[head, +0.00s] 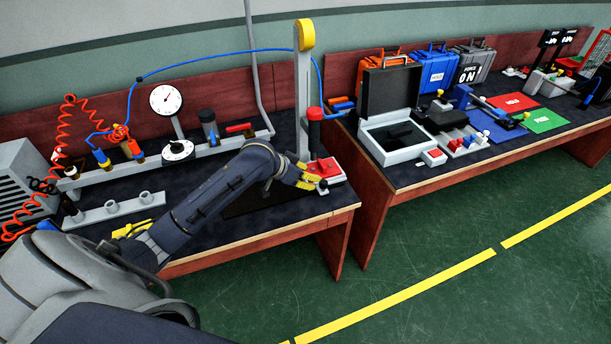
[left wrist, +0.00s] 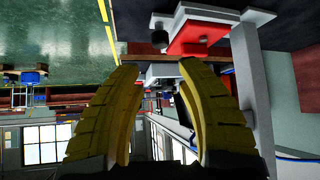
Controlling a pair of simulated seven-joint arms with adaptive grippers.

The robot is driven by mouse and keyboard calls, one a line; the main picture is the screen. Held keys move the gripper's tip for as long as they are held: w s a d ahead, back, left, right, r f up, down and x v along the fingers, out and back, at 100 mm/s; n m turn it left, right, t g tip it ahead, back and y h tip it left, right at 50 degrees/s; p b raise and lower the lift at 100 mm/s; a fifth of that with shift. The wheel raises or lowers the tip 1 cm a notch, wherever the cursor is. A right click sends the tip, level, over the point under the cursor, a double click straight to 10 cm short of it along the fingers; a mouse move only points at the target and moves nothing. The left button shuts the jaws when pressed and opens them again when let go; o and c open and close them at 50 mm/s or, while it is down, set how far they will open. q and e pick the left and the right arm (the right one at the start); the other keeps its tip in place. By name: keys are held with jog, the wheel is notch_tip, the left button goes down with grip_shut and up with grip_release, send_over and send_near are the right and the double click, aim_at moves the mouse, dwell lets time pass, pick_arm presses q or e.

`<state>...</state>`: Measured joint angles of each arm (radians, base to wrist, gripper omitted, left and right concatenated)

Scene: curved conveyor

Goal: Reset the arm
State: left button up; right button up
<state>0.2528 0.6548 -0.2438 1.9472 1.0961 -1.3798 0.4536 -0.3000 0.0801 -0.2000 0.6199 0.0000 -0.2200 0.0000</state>
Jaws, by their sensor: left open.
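My left arm reaches in from the left over the near workbench in the head view. Its gripper (head: 312,178) has yellow fingers and is beside a white block with a red top (head: 328,168). In the left wrist view the two yellow fingers of the gripper (left wrist: 159,68) are apart with nothing between them. The red-topped block (left wrist: 196,36) shows beyond the fingertips there, with a dark round knob beside it. I cannot tell whether a finger touches the block. My right gripper is not in view.
A grey post with a yellow top (head: 304,85) rises behind the block. A dial gauge (head: 166,99), coiled red hose and blue hose stand at the back. An open black-lidded case (head: 397,143) and coloured mats are on the right bench (head: 385,195).

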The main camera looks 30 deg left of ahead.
pick_arm(q)
jog(key=shift+s+a+r, duration=0.1)
jog(key=shift+s+r, duration=0.25)
dwell(0.3)
jog(key=s+d+f+m+y, duration=0.1)
jog(key=s+d+f+y, duration=0.1)
jog(key=s+f, duration=0.45)
jog(key=s+d+f+m+y, duration=0.1)
jog(key=s+d+f, duration=0.25)
jog(key=s, duration=0.55)
jog(key=s+a+g+y, duration=0.1)
jog(key=s+a+y, duration=0.15)
jog(key=s, duration=0.55)
jog(key=s+a+y, duration=0.2)
jog(key=s+y, duration=0.1)
jog(key=s, duration=0.5)
jog(key=s+d+f+g+h, duration=0.1)
jog(key=s+d+f+h, duration=0.15)
jog(key=f, duration=1.25)
jog(key=s+d+f+g+h, duration=0.1)
jog(key=d+f+g, duration=0.15)
jog(key=f, duration=1.25)
jog(key=s+f+n+g+h, duration=0.1)
jog(key=s+f+n+g, duration=0.1)
jog(key=s+f, duration=1.9)
jog(key=shift+s+d+n+h, duration=0.2)
jog(key=shift+s+n+h, duration=0.1)
jog(key=shift+s, duration=0.05)
